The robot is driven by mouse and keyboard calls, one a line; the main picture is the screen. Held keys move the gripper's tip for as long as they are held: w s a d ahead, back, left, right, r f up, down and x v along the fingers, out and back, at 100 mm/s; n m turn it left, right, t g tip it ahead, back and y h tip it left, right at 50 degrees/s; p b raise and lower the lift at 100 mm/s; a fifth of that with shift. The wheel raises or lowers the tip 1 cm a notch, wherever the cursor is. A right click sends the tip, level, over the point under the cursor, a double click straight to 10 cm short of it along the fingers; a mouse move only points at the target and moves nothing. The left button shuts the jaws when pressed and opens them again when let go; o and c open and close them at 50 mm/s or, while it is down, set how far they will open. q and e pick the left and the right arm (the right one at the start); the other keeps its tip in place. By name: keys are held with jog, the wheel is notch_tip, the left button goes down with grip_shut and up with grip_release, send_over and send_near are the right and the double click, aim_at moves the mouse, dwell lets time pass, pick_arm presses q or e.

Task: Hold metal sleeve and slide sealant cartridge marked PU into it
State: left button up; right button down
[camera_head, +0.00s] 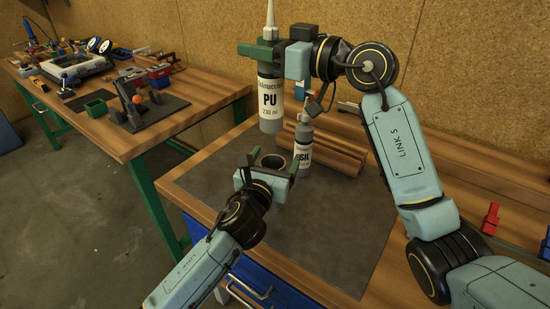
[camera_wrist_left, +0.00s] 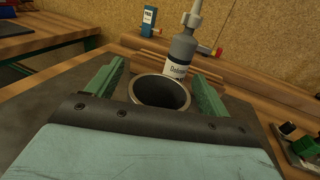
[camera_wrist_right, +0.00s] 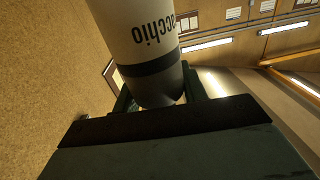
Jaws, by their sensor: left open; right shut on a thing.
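The sealant cartridge marked PU (camera_head: 270,98) is a grey and white tube with a pale nozzle, held upright above the bench. My right gripper (camera_head: 262,52) is shut on its upper part; the cartridge also shows close up in the right wrist view (camera_wrist_right: 145,45). The metal sleeve (camera_head: 272,162) is a dark open-topped cylinder, below the cartridge and apart from it. My left gripper (camera_head: 262,168) is open, with its fingers on either side of the sleeve. In the left wrist view the sleeve's round mouth (camera_wrist_left: 160,92) lies between the green fingers.
A second cartridge marked SIL (camera_head: 303,150) stands upright just right of the sleeve. Wooden profiles (camera_head: 335,145) lie behind it. The dark mat (camera_head: 330,225) is clear in front. Another bench with tools (camera_head: 150,130) stands at the left.

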aim_at(265, 88)
pick_arm(q)
jog(key=shift+w+d, duration=0.1)
jog(key=shift+w, duration=0.1)
pick_arm(e)
jog(key=shift+r, duration=0.1)
pick_arm(q)
jog(key=c, duration=1.1)
pick_arm(e)
jog(key=shift+m+t+h, duration=0.4)
jog(key=shift+m+t, duration=0.1)
jog(key=shift+t, duration=0.1)
jog(key=shift+d+f, duration=0.1)
jog(key=shift+f, duration=3.8)
